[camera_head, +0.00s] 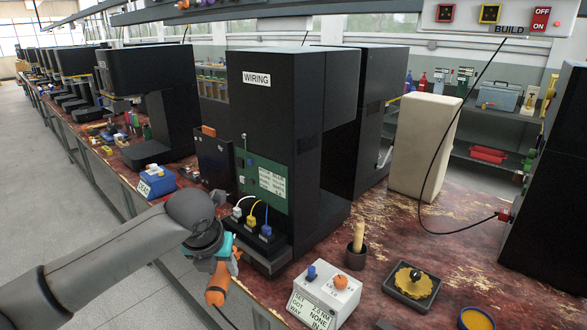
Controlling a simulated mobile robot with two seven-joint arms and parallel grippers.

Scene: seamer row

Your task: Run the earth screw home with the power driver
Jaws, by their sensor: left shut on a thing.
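The power driver (217,286) has an orange body with a dark cord trailing down from its lower end. My left gripper (222,256) is shut on it, in front of the black machine marked WIRING (257,110) and left of its base. The machine carries a green panel (263,183) with a white label. White, yellow and blue plugs (265,230) with leads sit in its black base. I cannot make out the earth screw; it is too small or hidden. Whether the driver tip touches anything cannot be told. My right gripper is not in view.
A white box (324,296) reading SET 2.0 NM, GOT NONE, WAY IN stands in front on the worn red bench. Right of it are a dark cup (356,258), a dark tray (411,285) and a yellow-filled dish (475,319). A blue box (157,182) stands left.

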